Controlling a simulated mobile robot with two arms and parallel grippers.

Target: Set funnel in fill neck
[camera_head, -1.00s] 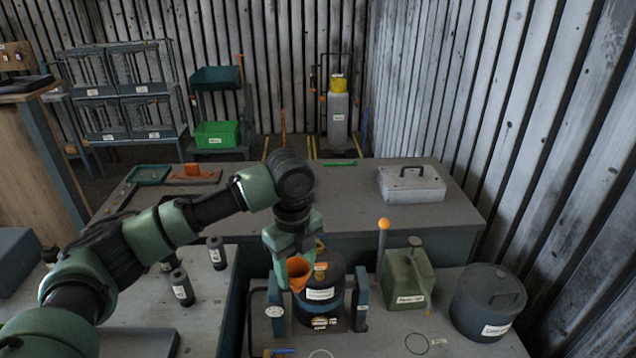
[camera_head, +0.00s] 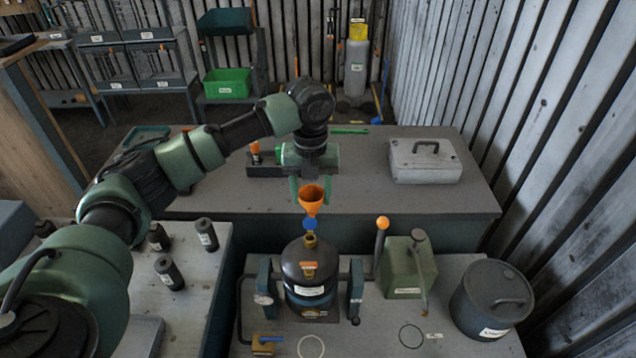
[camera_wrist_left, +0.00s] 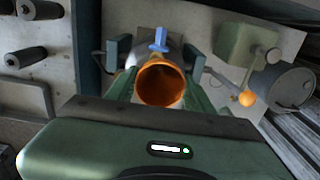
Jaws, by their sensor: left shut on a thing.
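The orange funnel (camera_head: 312,199) is held upright, mouth up, between the fingers of my left gripper (camera_head: 311,188). It also shows in the left wrist view (camera_wrist_left: 161,84), with a finger on each side. The brass fill neck (camera_head: 310,241) rises from the top of the dark round housing (camera_head: 306,268). The funnel appears above the neck in the head view and apart from it. A blue piece (camera_head: 309,223) shows between funnel and neck; I cannot tell what it is fixed to. The neck is not clearly seen in the wrist view. My right gripper is not in view.
Blue-grey uprights (camera_head: 266,287) flank the housing. To its right stand an orange-knobbed lever (camera_head: 382,225), a green can (camera_head: 408,268) and a dark lidded drum (camera_head: 491,301). A pale case (camera_head: 425,162) sits on the rear bench.

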